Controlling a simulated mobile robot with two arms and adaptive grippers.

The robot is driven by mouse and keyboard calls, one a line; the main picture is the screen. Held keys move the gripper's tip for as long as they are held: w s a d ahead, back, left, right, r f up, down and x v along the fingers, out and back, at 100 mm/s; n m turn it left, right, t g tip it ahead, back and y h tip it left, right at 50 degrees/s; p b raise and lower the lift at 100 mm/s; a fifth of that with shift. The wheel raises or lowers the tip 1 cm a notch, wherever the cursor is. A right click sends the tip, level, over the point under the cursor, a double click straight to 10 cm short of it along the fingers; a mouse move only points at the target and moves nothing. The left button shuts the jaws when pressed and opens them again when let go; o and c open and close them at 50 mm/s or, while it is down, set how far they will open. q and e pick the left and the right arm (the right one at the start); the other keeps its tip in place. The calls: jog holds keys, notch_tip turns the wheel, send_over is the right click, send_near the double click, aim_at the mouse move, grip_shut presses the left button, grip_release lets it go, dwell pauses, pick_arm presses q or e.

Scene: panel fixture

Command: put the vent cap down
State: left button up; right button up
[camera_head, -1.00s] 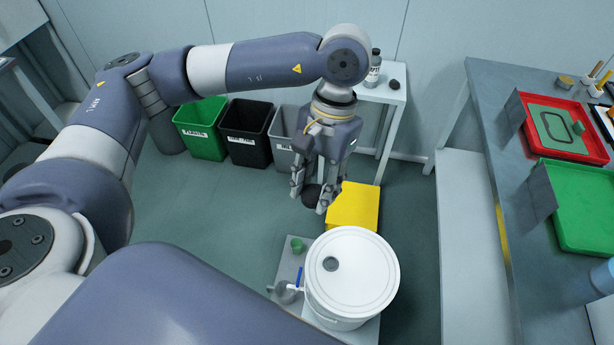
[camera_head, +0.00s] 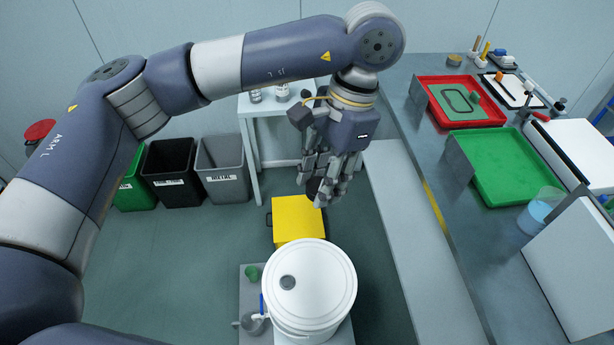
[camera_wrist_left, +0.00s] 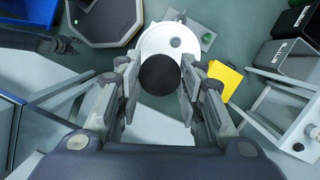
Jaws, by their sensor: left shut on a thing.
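The vent cap (camera_head: 313,187) is a dark round disc. My left gripper (camera_head: 319,192) is shut on it and holds it in the air, in the head view just above the right end of the yellow box. In the left wrist view the cap (camera_wrist_left: 160,74) sits between the fingers and covers part of a white drum. The drum (camera_head: 320,292) has a round white lid with a grey round fitting (camera_head: 287,282), which the cap does not touch.
A yellow box (camera_head: 297,218) stands behind the drum. Labelled bins (camera_head: 222,170) and a small white table (camera_head: 262,105) are at the back. At the right, a grey bench holds a red tray (camera_head: 435,85) and a green tray (camera_head: 485,195).

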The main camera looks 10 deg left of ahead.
pick_arm(q)
jog(key=s+a+r+n+h, duration=0.1)
jog(key=s+a+r+n, duration=0.3)
jog(key=a+r+n, duration=0.25)
jog(key=w+d+n+g+h, duration=0.1)
jog(key=w+d+n, duration=0.3)
jog(key=w+d, duration=0.55)
jog(key=s+a+f, duration=0.5)
jog(key=a+f, duration=0.2)
jog(key=a, duration=0.1)
jog(key=s+a+f, duration=0.6)
jog(key=a+f, duration=0.1)
jog(key=a, duration=0.2)
jog(key=shift+s+a+f, duration=0.15)
jog(key=shift+s+a, duration=0.05)
jog(key=shift+a, duration=0.1)
jog(key=shift+w, duration=0.1)
